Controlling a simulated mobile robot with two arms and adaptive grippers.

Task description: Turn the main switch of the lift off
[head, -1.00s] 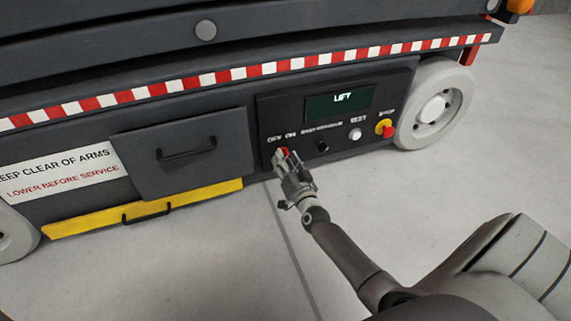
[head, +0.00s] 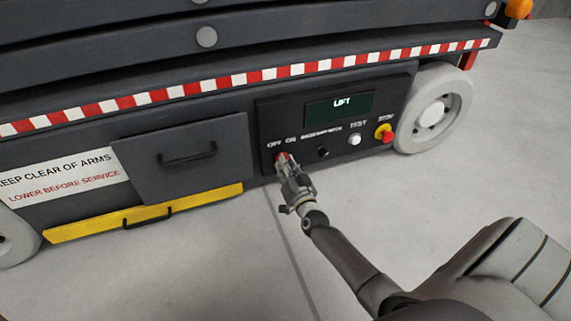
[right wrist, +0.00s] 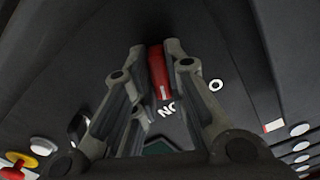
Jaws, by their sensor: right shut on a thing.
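The main switch is a red handle (right wrist: 157,74) on the lift's dark control panel (head: 265,115). In the head view, only a bit of red shows at the fingertips, below the OFF and ON labels. My right gripper (head: 284,161) is at the panel, shut on the red handle. In the right wrist view, its fingers (right wrist: 156,50) stand on both sides of the handle. A white mark on the handle lies close to the upside-down ON lettering (right wrist: 190,97). The OFF label is not readable there. The display (head: 340,109) is lit and reads LIFT. My left gripper is out of view.
Right of the switch are a black knob (head: 323,152), a white test button (head: 355,140) and a red stop button on yellow (head: 384,133). A grey door (head: 186,156) with a handle and a yellow bar (head: 90,223) are at left. The floor in front is clear.

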